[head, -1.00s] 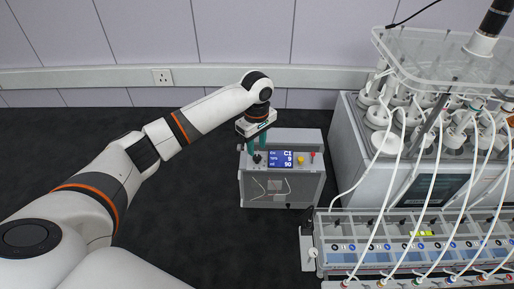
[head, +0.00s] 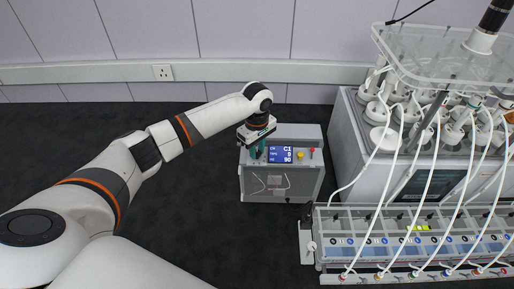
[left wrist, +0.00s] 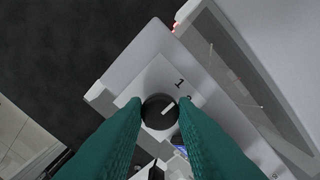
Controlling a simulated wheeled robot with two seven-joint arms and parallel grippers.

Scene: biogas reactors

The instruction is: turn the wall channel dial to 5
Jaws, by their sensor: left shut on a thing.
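The dial (left wrist: 156,118) is a round black knob with a white pointer line, seen in the left wrist view on a light panel. The pointer slants to the upper right; a "1" is printed above it and another mark beside it is partly hidden. My left gripper (head: 257,152) is shut on the dial, with a green finger on each side of it. The dial is hidden behind the gripper in the head view. It belongs to a grey control box (head: 307,184) whose blue screen (head: 281,153) reads C1 on top and 90 at the bottom. My right gripper is not in view.
A yellow knob (head: 300,156) and a red knob (head: 312,151) sit right of the screen. A reactor unit (head: 350,145) with white tubes and a long rack (head: 318,225) stand at the right. The dark surface left of the box is clear.

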